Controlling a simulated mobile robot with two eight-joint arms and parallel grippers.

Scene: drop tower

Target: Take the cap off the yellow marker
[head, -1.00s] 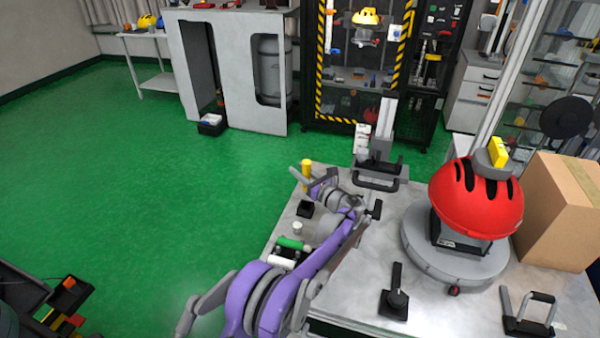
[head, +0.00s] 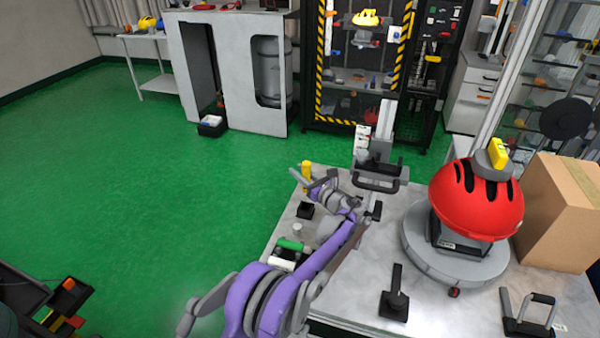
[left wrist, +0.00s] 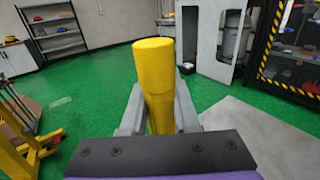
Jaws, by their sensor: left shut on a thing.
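The yellow marker (head: 306,172) stands roughly upright at the far left corner of the table, held above its surface. My left gripper (head: 308,182) is shut on it. In the left wrist view the yellow marker (left wrist: 155,75) rises between the two grey fingers (left wrist: 160,115) of my left gripper. My right gripper is not in view.
A small black holder (head: 305,210) and a white cylinder (head: 297,229) stand on the table (head: 345,272). A green marker (head: 290,244) and a white one (head: 282,263) lie beside my arm. A red dome (head: 476,200) and a cardboard box (head: 562,212) are at the right.

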